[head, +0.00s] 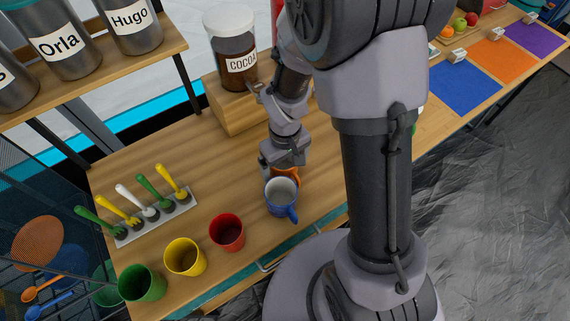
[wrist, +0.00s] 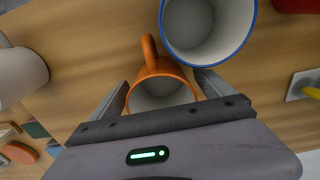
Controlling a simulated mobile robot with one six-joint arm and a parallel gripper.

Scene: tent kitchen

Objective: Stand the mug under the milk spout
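An orange mug (wrist: 160,92) sits between the two fingers of my gripper (wrist: 161,78) in the wrist view, its handle pointing away from the gripper. The fingers lie close along both its sides; whether they press on it I cannot tell. In the head view my gripper (head: 283,162) is low over the wooden counter, and a bit of the orange mug (head: 290,172) shows behind a blue mug with a white inside (head: 280,190). The blue mug (wrist: 208,28) is close beside the orange one in the wrist view. No milk spout can be made out; my arm hides part of the counter.
A jar labelled COCOA (head: 236,62) stands on a wooden block (head: 236,108) behind. Red (head: 227,232), yellow (head: 185,257) and green (head: 141,284) cups line the front left, near a spoon rack (head: 157,222). Coloured mats (head: 465,88) lie far right.

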